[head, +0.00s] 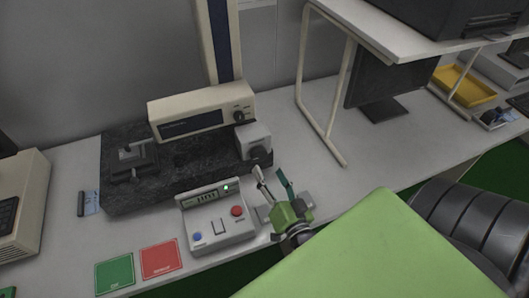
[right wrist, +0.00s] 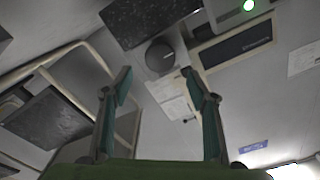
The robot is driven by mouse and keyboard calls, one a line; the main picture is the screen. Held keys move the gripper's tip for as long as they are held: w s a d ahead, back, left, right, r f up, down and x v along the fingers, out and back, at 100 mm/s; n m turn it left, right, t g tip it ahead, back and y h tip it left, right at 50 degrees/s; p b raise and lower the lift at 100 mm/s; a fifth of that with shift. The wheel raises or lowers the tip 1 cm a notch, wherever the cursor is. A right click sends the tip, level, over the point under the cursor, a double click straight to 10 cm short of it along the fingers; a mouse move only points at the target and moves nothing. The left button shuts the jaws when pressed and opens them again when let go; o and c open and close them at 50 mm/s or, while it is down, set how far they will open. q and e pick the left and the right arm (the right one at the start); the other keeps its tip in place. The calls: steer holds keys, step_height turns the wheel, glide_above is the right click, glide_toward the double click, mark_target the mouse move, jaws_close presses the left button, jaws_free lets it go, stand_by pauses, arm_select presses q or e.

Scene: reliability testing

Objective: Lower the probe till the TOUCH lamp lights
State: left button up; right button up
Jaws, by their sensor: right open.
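A measuring stand has a cream head (head: 201,112) on a column above a black granite base (head: 180,182). A cream box with a dark round knob (head: 260,155) sits at the base's right end; the knob also shows in the right wrist view (right wrist: 160,57). I cannot make out the probe tip. A grey control box (head: 218,222) in front has a display, blue and red buttons, and a lit green lamp (head: 226,188); its label is unreadable. My right gripper (head: 269,176) is open and empty, just in front of the knob, apart from it. My left gripper is out of view.
A small dark vise (head: 133,160) stands on the granite's left. Green (head: 114,274) and red (head: 161,259) cards lie at the bench's front edge. A white shelf frame (head: 325,105) and a monitor (head: 395,80) stand right. The bench right of the gripper is clear.

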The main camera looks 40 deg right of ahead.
steer(key=v, duration=0.5)
steer(key=shift+c, duration=0.3)
stand_by(3.4)
